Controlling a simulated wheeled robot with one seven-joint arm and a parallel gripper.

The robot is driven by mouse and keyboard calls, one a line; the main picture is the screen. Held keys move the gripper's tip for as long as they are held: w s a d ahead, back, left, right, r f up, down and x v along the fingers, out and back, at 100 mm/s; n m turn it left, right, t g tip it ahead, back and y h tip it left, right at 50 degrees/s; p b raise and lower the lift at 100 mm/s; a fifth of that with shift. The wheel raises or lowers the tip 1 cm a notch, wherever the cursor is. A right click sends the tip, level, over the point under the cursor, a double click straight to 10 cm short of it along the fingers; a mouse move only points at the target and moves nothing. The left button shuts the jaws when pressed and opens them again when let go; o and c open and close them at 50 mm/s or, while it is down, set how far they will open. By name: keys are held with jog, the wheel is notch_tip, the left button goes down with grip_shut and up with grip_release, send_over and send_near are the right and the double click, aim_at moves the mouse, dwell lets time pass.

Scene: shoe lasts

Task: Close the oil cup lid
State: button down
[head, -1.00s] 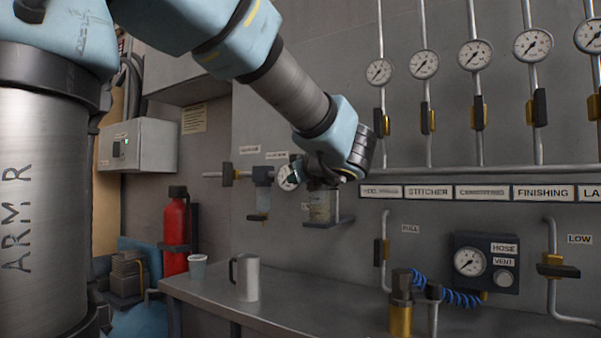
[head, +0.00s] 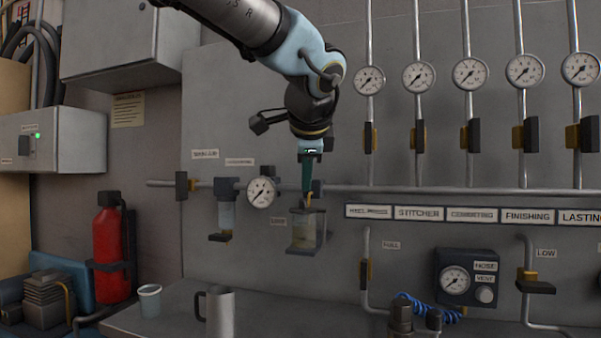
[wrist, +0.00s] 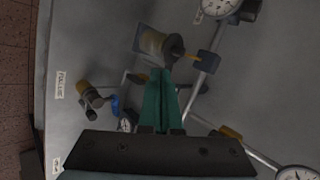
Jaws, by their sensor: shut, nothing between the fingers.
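The oil cup (head: 303,232) is a clear cup with yellowish oil, held on a wall bracket below the horizontal pipe. In the wrist view the oil cup (wrist: 151,41) is an amber cylinder with a dark round part at its end facing the fingers. I cannot tell whether that part is the lid or how far the lid is tilted. My gripper (head: 307,190) points down just above the cup, its green fingers together and empty. In the wrist view my gripper (wrist: 160,73) has its tips close to the dark part; contact cannot be told.
A small gauge (head: 261,192) and a second clear bowl (head: 226,216) are left of the cup on the same pipe (head: 400,189). Gauges and valves line the wall to the right. A metal mug (head: 220,313) and a grey cup (head: 150,300) stand on the bench below.

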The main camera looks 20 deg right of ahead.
aim_at(301, 201)
jog(key=x, duration=0.3)
jog(key=w+r+p+x, duration=0.1)
jog(key=x, duration=0.2)
jog(key=p+x, duration=0.1)
jog(key=x, duration=0.1)
jog(key=shift+w+d, duration=0.4)
jog(key=shift+w+d+f+p, duration=0.15)
jog(key=shift+w+d+p, duration=0.15)
jog(key=shift+w, duration=0.3)
jog(key=shift+w, duration=0.1)
jog(key=shift+w+d, duration=0.15)
jog(key=shift+w, duration=0.65)
